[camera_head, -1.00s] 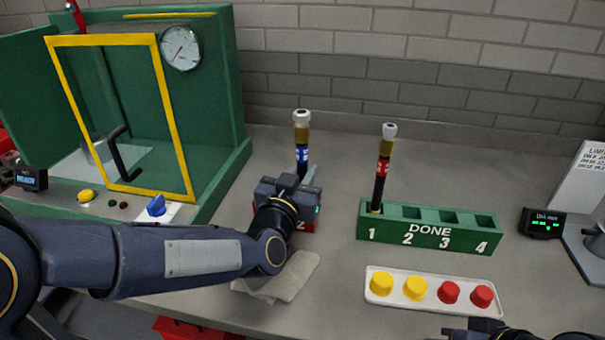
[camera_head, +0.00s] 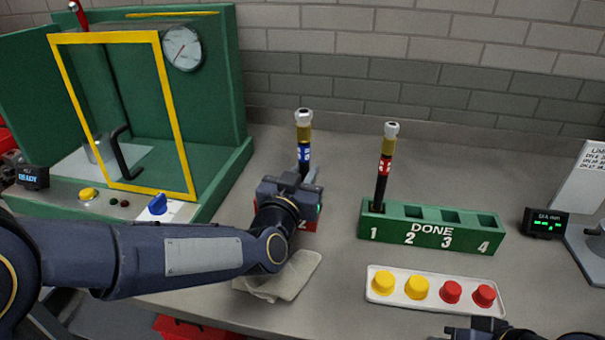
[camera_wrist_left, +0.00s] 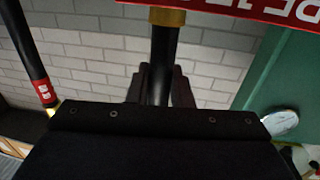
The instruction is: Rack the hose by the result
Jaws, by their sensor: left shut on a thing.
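My left gripper (camera_head: 308,182) is shut on an upright dark hose with a blue band (camera_head: 304,156), a brass collar and a silver top fitting. The left wrist view shows this hose (camera_wrist_left: 163,65) between the fingers, with a brass collar beside the red rack (camera_wrist_left: 240,8). My gripper hides most of the red rack (camera_head: 312,226); whether the hose is seated in it I cannot tell. A red-banded hose (camera_head: 384,168) stands in slot 1 of the green DONE rack (camera_head: 430,231); slots 2, 3 and 4 look empty. My right gripper (camera_head: 472,331) barely shows at the bottom edge.
A green test cabinet (camera_head: 203,100) with a yellow-framed door and a gauge (camera_head: 183,48) stands at left. A cloth (camera_head: 290,278) lies below my left wrist. A white tray (camera_head: 390,299) holds yellow and red caps. A small display (camera_head: 544,223) stands at right.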

